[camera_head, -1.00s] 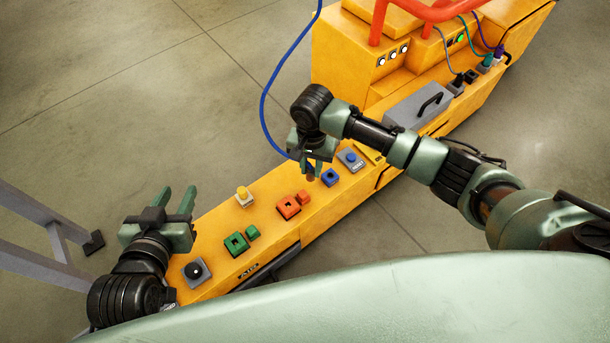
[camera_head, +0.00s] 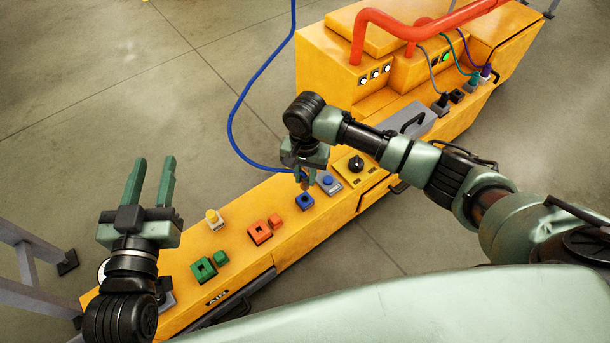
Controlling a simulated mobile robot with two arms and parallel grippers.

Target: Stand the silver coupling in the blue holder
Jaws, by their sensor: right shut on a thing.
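The blue holder (camera_head: 304,202) is a small block with a dark opening on top of the yellow machine. My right gripper (camera_head: 304,177) points down just above and behind the holder in the picture. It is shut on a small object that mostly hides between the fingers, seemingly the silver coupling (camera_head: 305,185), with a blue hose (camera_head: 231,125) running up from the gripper. I cannot tell whether the coupling touches the holder. My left gripper (camera_head: 152,182) is open and empty, fingers pointing up, off the machine's left end.
Orange (camera_head: 260,232) and green (camera_head: 203,269) holders stand to the left on the yellow machine top (camera_head: 240,245). A grey box with a blue button (camera_head: 328,181) and a black knob (camera_head: 356,164) are close right of the blue holder. A yellow button (camera_head: 211,215) stands further left.

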